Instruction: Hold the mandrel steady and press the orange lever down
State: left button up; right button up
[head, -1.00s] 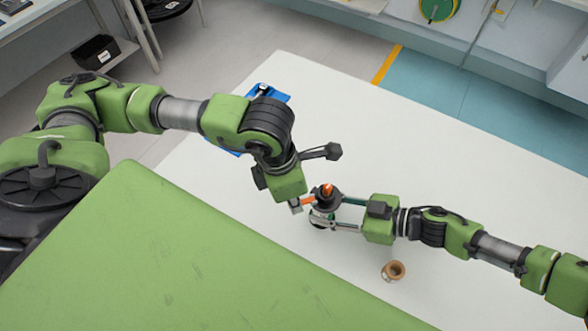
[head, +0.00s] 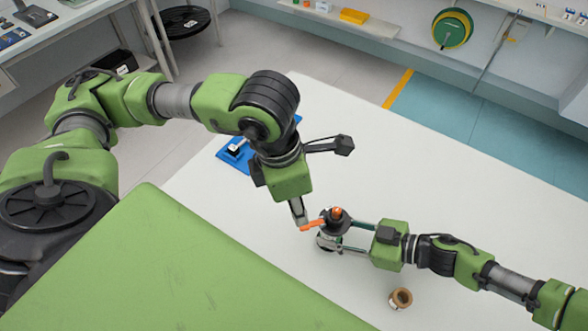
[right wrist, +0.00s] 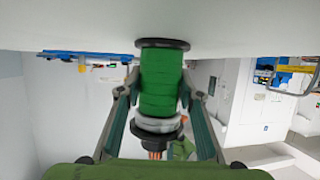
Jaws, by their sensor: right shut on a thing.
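The mandrel (head: 342,222) stands on the white table, with a black head and an orange knob on top. The orange lever (head: 313,225) sticks out from its head to the left. My right gripper (head: 345,237) is shut on the mandrel from the right. In the right wrist view the fingers flank its green body (right wrist: 160,85), with a grey collar and black disc at the lower end. My left gripper (head: 301,217) points down at the lever's outer end, close to or touching it. I cannot tell whether its fingers are open.
A small brown ring-shaped roll (head: 400,298) lies on the table (head: 430,190) below my right arm. A blue plate (head: 233,160) with a small black and white part lies behind my left arm. The table's back right is clear. A green panel (head: 170,270) fills the lower left.

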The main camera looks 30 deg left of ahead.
pick_arm(q)
jog(key=r, duration=0.3)
jog(key=shift+s+a+r, duration=0.25)
jog(key=shift+r, duration=0.15)
pick_arm(e)
jog(key=o, duration=1.3)
jog(key=shift+o, duration=0.2)
